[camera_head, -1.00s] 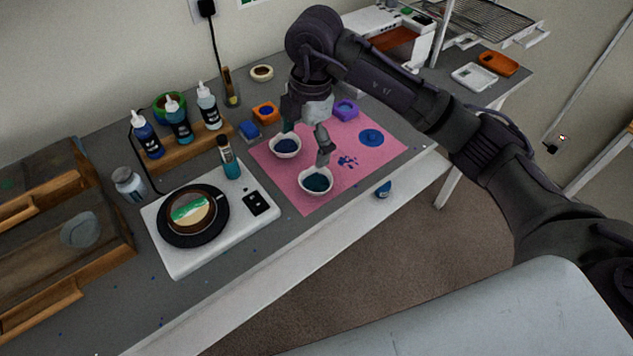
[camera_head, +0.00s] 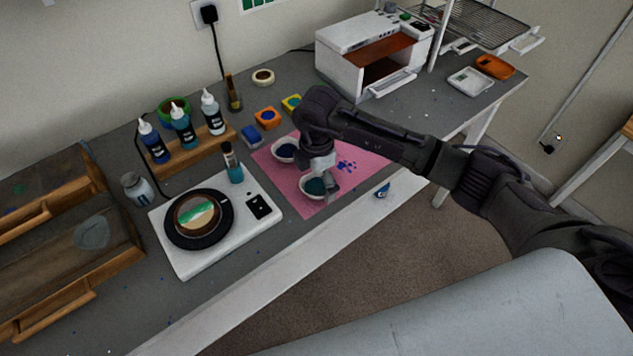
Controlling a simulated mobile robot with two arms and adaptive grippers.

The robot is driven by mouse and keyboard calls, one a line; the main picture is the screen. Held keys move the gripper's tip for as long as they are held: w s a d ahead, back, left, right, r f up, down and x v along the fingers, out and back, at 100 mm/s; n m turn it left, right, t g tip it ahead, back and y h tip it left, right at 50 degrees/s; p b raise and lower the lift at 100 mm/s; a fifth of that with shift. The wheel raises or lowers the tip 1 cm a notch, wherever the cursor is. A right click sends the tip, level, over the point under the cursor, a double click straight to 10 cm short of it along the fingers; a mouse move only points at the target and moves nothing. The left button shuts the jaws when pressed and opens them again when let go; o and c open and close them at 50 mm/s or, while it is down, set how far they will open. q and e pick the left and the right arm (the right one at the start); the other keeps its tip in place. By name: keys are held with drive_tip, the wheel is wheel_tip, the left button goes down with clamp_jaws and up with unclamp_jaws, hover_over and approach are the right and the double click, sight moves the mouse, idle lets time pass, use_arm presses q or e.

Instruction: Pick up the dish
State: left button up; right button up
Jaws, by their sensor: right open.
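Two small white dishes stand on the pink mat (camera_head: 287,178). The front dish (camera_head: 309,193) holds dark teal contents, and the rear dish (camera_head: 284,150) holds dark blue contents. My right gripper (camera_head: 322,184) points down over the front dish with its jaws open. One finger shows at the right side of that dish; the other finger is mostly hidden, and I cannot tell whether either touches the rim. My right wrist and arm cover part of the mat behind. My left gripper is not in view.
Left of the mat is a white scale (camera_head: 184,266) with a round black plate and a cup on it. A wooden rack (camera_head: 190,150) holds several bottles. A small blue object (camera_head: 382,190) lies by the table's front edge. A white machine (camera_head: 350,70) stands at the back.

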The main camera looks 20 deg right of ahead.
drive_tip(key=shift+f, duration=0.75)
drive_tip(key=c, duration=1.2)
drive_tip(key=shift+r, duration=0.1)
